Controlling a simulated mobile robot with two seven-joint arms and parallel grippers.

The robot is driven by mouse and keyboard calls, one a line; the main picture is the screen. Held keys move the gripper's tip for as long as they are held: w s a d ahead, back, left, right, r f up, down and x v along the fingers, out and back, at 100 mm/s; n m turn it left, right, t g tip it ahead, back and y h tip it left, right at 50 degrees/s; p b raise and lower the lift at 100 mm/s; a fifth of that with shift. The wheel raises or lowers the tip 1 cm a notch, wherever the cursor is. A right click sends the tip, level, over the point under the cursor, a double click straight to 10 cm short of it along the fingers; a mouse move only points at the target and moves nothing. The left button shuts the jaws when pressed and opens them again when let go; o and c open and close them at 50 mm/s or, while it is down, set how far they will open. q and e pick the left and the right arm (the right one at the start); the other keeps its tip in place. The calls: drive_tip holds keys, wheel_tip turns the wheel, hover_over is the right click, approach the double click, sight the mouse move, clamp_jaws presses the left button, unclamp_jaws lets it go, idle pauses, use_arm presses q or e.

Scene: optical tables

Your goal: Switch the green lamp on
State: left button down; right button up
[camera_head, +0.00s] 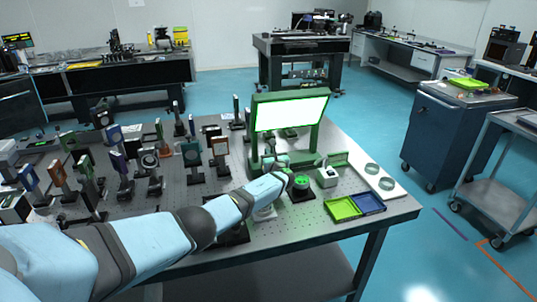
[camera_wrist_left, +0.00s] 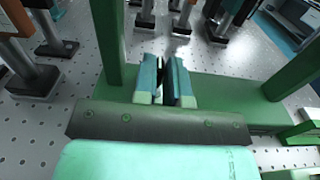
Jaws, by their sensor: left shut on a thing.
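The green lamp (camera_head: 290,113) stands on the perforated table, a green frame on posts around a panel that glows bright white. Its green base and posts (camera_wrist_left: 230,88) fill the middle of the left wrist view. My left gripper (camera_head: 276,161) is low in front of the lamp, at its base. In the left wrist view its two teal fingers (camera_wrist_left: 166,82) are close together over the base, between the posts. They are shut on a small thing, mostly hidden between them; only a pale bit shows. My right gripper is not in view.
A black device with a green round top (camera_head: 301,182) and a small white box (camera_head: 327,174) stand just right of the gripper. A green tray (camera_head: 342,208) and a blue tray (camera_head: 369,202) lie at the front right. Several optic mounts (camera_head: 192,153) crowd the left.

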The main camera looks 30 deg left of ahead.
use_arm(q)
drive_tip(key=shift+w+d+f+m, duration=0.1)
drive_tip(key=shift+d+m, duration=0.05)
drive_tip(key=shift+m, duration=0.35)
drive_tip(key=c, duration=1.2)
unclamp_jaws()
drive_tip(key=p+v, duration=0.2)
drive_tip(key=v, duration=1.1)
drive_tip(key=shift+s+d+p, duration=0.25)
drive_tip(key=shift+p, duration=0.05)
drive_tip(key=shift+d, duration=0.1)
